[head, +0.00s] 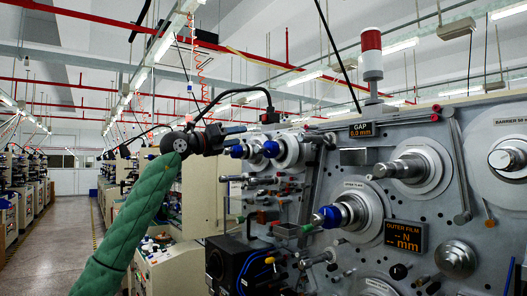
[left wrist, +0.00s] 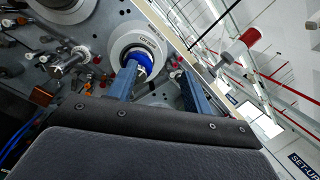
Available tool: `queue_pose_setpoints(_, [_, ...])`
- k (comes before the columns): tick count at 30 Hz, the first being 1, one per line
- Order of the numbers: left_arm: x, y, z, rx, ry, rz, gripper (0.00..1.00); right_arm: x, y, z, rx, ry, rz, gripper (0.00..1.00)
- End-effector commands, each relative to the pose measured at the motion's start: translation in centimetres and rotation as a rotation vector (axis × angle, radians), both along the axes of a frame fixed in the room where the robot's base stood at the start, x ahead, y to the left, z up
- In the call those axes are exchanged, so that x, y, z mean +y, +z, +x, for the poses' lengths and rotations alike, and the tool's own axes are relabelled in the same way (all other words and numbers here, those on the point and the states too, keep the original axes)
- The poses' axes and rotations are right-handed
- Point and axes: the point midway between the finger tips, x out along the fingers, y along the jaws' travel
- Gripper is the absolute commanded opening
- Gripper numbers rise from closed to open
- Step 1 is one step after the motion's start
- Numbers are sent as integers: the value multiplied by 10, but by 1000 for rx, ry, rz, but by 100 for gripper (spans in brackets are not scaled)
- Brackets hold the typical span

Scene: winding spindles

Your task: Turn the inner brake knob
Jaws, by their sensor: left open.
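My left gripper (head: 243,132) is open in front of the machine panel, near the upper-left spindles with blue knobs. One blue knob (head: 238,152) shows just below its fingers, and another blue knob (head: 271,149) sits just right of it on a pale disc. In the left wrist view, the open left gripper (left wrist: 158,70) has a blue knob (left wrist: 144,62) on a white disc beyond its left fingertip, which partly covers it. I cannot tell whether they touch. I cannot read which knob is the inner brake. My right gripper is not in view.
A lower spindle with a blue knob (head: 330,216) stands near the OUTER FILM display (head: 406,236). Metal spindles and rollers project from the panel at right. A red and white signal lamp (head: 371,55) tops the machine. The aisle (head: 66,235) at left is clear.

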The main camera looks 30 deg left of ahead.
Motion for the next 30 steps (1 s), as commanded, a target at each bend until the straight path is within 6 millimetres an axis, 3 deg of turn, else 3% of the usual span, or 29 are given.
queue_pose_setpoints(3, [3,-23,4,129,18,19,50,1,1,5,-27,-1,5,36])
queue_pose_setpoints(8, [2,-39,5,228,12,-2,50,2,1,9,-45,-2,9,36])
queue_pose_setpoints(14, [-2,-37,13,231,8,-22,50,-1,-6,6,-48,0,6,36])
queue_pose_setpoints(30, [-23,-36,65,229,8,-22,50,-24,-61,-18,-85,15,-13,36])
